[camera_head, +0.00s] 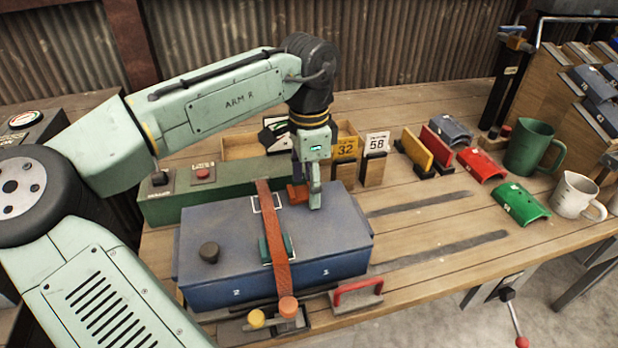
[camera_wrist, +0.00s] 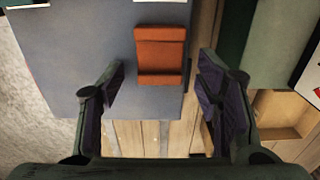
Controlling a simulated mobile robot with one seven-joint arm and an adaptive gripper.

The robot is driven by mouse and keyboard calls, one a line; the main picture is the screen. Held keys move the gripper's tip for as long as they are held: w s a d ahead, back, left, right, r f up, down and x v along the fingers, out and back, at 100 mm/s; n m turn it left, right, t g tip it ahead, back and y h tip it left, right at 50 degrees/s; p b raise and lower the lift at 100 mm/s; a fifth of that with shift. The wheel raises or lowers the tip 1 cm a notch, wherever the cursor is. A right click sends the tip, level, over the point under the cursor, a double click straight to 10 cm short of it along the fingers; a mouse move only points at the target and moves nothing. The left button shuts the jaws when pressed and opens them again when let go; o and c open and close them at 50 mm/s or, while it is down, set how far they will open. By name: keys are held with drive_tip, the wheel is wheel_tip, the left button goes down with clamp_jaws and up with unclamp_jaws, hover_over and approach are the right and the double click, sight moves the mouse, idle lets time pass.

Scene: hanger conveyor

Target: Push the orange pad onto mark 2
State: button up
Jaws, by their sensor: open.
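The orange pad (camera_head: 297,193) is a small block on top of the blue box (camera_head: 215,245), near its back right. In the wrist view the pad (camera_wrist: 160,52) lies by the edge of the blue surface, ahead of and between my fingers. My gripper (camera_head: 308,195) points down beside the pad, and the head view partly hides the pad behind it. In the wrist view my gripper (camera_wrist: 163,82) is open, with gaps on both sides of the pad. White outlines (camera_head: 268,203) show on the box top; I cannot tell which is mark 2.
An orange-brown strap (camera_head: 277,275) crosses the box top over a green piece. A black knob (camera_head: 209,252) stands on the box's left part. A green control box (camera_head: 165,205) and number holders (camera_head: 374,170) are behind.

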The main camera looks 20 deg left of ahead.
drive_tip(key=shift+c, duration=0.5)
drive_tip(key=c, duration=1.1)
